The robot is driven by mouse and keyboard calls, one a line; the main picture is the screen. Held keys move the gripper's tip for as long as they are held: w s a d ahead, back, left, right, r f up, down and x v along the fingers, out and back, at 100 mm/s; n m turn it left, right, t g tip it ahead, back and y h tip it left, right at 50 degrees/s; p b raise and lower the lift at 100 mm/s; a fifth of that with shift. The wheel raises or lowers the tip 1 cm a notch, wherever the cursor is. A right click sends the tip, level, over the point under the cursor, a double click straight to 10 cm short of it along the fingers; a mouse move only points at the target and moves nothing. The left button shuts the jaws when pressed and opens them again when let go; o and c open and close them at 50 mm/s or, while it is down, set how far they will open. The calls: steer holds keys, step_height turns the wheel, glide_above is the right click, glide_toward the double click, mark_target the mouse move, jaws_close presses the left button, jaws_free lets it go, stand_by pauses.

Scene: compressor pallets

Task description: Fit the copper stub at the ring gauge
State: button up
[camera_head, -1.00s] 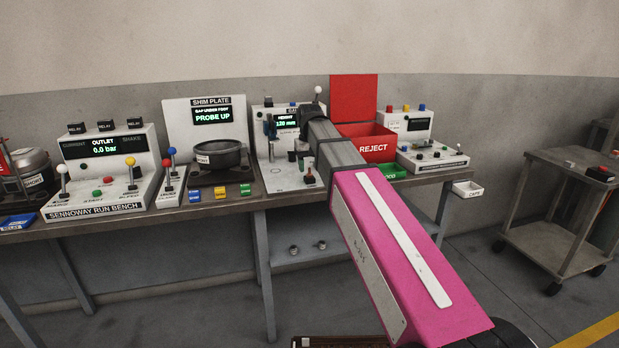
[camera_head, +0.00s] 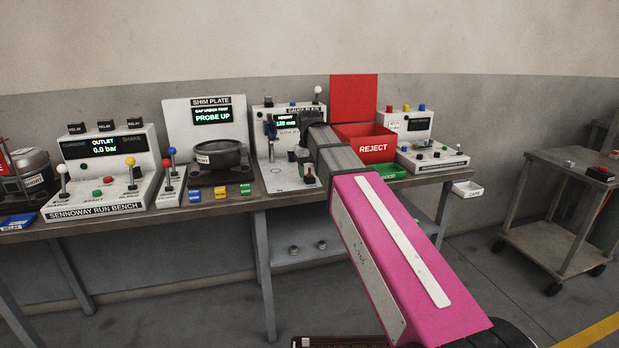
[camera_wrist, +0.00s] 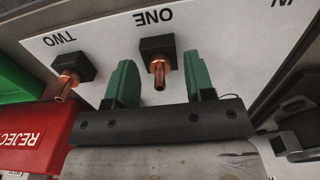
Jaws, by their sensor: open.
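In the wrist view, a copper stub (camera_wrist: 158,72) sticks out of a black block marked ONE on a white panel. A second copper stub (camera_wrist: 68,84) sticks out of a black block marked TWO, to the left. In the head view my gripper (camera_head: 301,154) is at the white gauge station (camera_head: 262,147), whose lit display reads a height in mm. My arm hides part of this station. I cannot make out the ring gauge itself.
A red REJECT bin (camera_head: 372,150) stands just right of my arm, with a green tray (camera_head: 390,172) in front. A black pot (camera_head: 216,158) sits at the shim plate station, left of the gauge station. A grey cart (camera_head: 560,200) stands at the right.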

jaws_close()
steer(key=shift+r, duration=0.2)
steer(key=shift+r, duration=2.8)
